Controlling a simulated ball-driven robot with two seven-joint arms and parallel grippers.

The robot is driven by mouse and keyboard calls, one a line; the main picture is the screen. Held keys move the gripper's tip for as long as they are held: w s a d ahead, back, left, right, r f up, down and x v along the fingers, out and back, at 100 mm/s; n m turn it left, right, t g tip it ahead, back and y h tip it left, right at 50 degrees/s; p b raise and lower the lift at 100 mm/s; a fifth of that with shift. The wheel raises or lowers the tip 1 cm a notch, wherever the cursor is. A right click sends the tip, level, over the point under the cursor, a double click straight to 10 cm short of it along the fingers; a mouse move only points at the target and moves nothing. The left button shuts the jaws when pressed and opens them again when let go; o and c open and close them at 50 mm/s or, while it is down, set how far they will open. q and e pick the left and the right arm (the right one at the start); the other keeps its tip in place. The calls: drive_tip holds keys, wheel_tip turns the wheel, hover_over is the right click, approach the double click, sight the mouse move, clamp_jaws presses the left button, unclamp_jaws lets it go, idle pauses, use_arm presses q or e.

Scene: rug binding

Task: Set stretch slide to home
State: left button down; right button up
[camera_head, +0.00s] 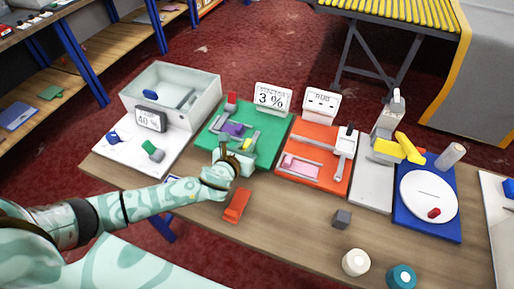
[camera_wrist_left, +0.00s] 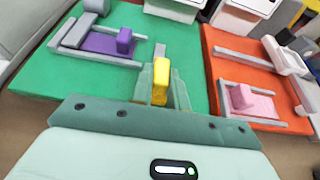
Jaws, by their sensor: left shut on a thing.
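The green board (camera_head: 272,128) stands on the table with a sign reading "STRETCH 3 %" (camera_head: 272,97) behind it. On the board are a purple block (camera_head: 233,129) in a grey frame and a yellow handle (camera_head: 247,144) near the front right. The purple block also shows in the left wrist view (camera_wrist_left: 124,40). My left gripper (camera_head: 238,152) is over the board's front edge. In the left wrist view my left gripper (camera_wrist_left: 160,92) is shut on the yellow handle (camera_wrist_left: 160,75). What the handle joins to below is hidden by the fingers. My right gripper is not in view.
An orange board (camera_head: 290,181) with a pink block (camera_head: 300,165) and a "RUG" sign (camera_head: 321,103) stands to the right. A white bin (camera_head: 200,104) stands to the left. An orange-red block (camera_head: 237,205) and a grey cube (camera_head: 342,218) lie on the table (camera_head: 285,235) in front.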

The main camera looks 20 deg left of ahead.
use_arm(q)
drive_tip(key=shift+a, duration=0.15)
drive_tip(key=shift+w, duration=0.1)
drive_tip(key=c, duration=1.4)
unclamp_jaws()
drive_tip(key=shift+a, duration=0.2)
drive_tip(key=shift+o, duration=0.2)
drive_tip(key=shift+d, duration=0.1)
drive_tip(key=shift+s+r, duration=0.15)
drive_tip(key=shift+s, duration=0.2)
drive_tip(key=p+v, duration=0.3)
drive_tip(key=v, duration=1.2)
drive_tip(key=shift+s+p, duration=0.35)
drive_tip(key=shift+p, duration=0.05)
